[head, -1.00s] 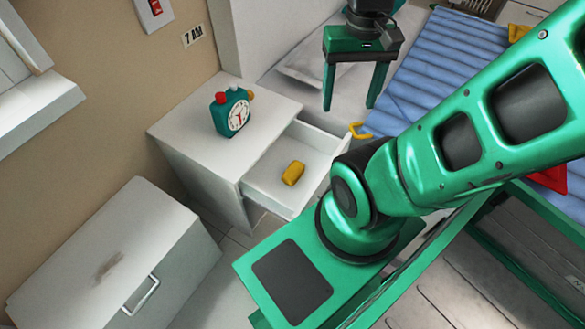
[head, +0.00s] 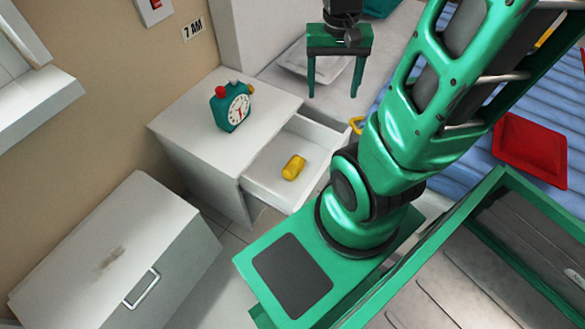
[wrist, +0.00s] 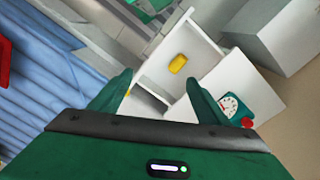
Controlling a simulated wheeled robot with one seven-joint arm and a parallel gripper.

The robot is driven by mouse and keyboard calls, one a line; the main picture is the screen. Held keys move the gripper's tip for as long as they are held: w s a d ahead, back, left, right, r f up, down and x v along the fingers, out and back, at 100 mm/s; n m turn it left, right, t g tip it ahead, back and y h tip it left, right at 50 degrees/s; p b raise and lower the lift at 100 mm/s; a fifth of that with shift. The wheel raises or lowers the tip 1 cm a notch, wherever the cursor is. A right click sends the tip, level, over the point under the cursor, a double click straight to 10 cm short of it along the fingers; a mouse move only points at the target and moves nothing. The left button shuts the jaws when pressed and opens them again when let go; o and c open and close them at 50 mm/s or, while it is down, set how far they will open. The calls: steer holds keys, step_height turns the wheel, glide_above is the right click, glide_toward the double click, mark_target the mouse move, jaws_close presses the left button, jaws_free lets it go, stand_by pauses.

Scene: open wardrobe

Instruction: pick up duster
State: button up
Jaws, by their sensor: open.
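The duster appears to be the small yellow block (head: 293,167) lying in the open drawer (head: 270,185) of a white nightstand. It also shows in the wrist view (wrist: 177,64), ahead of and between my fingertips. My gripper (head: 334,92) is open and empty, fingers pointing down. In the head view it is above and behind the drawer, well apart from the duster. In the wrist view both green fingers (wrist: 160,82) are spread wide. Nothing hides the duster.
A teal alarm clock (head: 232,107) stands on the nightstand top (head: 190,110). A white cabinet (head: 110,250) is at lower left. A blue slatted bed surface (head: 470,165) with a red item (head: 530,148) lies right. A yellow hook-like part (head: 356,124) is beside the drawer.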

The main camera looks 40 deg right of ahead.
steer(key=w+d+f+m, duration=0.1)
steer(key=w+f, duration=0.5)
steer(key=m, duration=0.5)
glide_above(293, 164)
step_height(293, 164, down, 30)
steer(key=shift+d+f, duration=0.2)
steer(key=shift+f, duration=1.35)
steer(key=shift+d+f, duration=0.15)
steer(key=shift+f, duration=1.35)
steer(key=f, duration=0.3)
steer(key=shift+s+a+f, duration=0.2)
steer(key=shift+a+f, duration=0.1)
steer(key=shift+a, duration=0.05)
steer(key=shift+f, duration=0.75)
steer(key=c, duration=1.3)
steer(key=shift+o, duration=0.2)
steer(key=shift+r, duration=0.15)
